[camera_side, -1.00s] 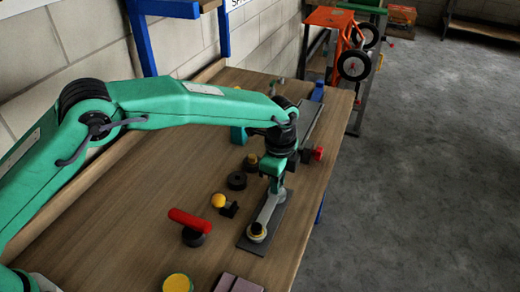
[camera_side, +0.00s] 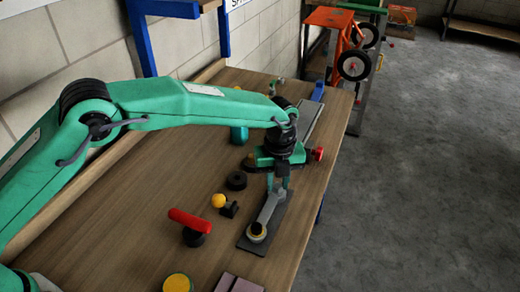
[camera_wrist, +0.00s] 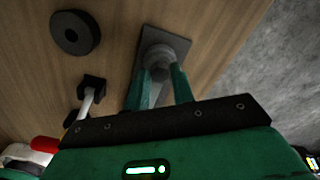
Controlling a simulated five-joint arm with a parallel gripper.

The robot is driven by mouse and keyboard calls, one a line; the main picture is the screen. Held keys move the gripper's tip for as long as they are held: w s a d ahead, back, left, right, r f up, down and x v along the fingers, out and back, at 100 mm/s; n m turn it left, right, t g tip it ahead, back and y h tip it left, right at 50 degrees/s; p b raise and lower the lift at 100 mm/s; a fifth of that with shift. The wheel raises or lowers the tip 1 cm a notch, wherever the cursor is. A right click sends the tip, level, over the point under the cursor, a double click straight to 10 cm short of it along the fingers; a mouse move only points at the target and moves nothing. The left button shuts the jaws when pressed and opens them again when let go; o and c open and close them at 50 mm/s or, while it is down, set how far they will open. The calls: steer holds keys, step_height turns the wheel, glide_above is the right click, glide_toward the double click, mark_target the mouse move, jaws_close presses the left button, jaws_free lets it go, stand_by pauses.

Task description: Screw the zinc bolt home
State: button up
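The zinc bolt (camera_wrist: 157,58) shows in the wrist view as a grey round head over a dark plate (camera_wrist: 178,43). My gripper (camera_wrist: 161,71) has its two green fingers on opposite sides of the bolt, and they look shut on it. In the side view, my gripper (camera_side: 277,187) points down over the far end of a grey arm-like bracket on the dark plate (camera_side: 279,219). The bolt is hidden behind my fingers there. How deep the bolt sits cannot be seen.
The wooden table (camera_side: 130,210) is clear at left.

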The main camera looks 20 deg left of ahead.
steer(key=o, duration=0.4)
steer(key=shift+c, duration=0.2)
steer(key=shift+r, duration=3.9)
